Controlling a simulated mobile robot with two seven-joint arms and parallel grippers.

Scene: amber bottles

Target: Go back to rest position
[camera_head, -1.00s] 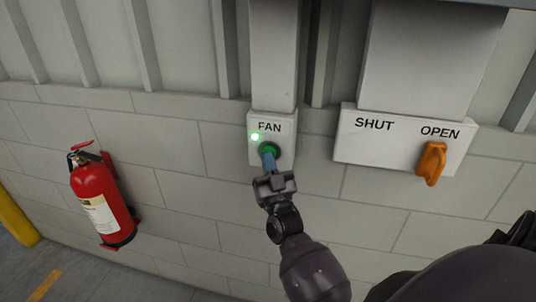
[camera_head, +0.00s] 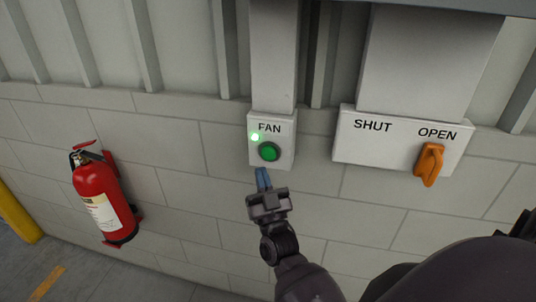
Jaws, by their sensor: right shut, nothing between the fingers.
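My right gripper (camera_head: 263,180) is shut and empty, with its blue fingertips together. It is just below the fan box (camera_head: 285,150) in the picture and apart from the green button (camera_head: 269,152). The button is in full view, and a small green light (camera_head: 255,137) glows at its upper left under the word FAN. My left gripper is not in view.
A white panel (camera_head: 390,146) marked SHUT and OPEN is on the wall to the right; its orange handle (camera_head: 429,163) is under OPEN. A red fire extinguisher (camera_head: 98,195) hangs at left. A yellow post (camera_head: 18,215) stands at the far left.

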